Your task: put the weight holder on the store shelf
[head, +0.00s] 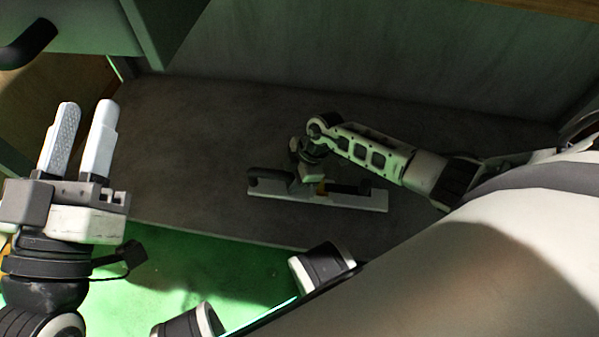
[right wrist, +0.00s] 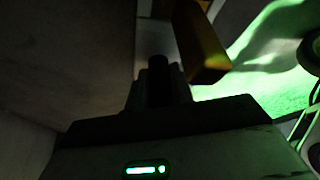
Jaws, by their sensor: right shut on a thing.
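The weight holder (head: 345,200) seems to be the long, flat, pale bar with dark raised parts in the head view. It lies level over the dark grey shelf (head: 190,150); I cannot tell whether it touches it. My right gripper (head: 308,182) reaches down to the bar's middle and is shut on it, its fingers partly hidden in the head view. In the right wrist view, the dark fingers (right wrist: 160,85) are close together beside a yellow-orange part (right wrist: 202,45). My left gripper (head: 78,140) is open and empty at the left, fingers pointing up.
A grey back wall (head: 380,50) rises behind the shelf. A green cabinet part with a black handle (head: 28,42) hangs at the upper left. The green floor (head: 190,265) lies in front of the shelf edge. The shelf's left part is bare.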

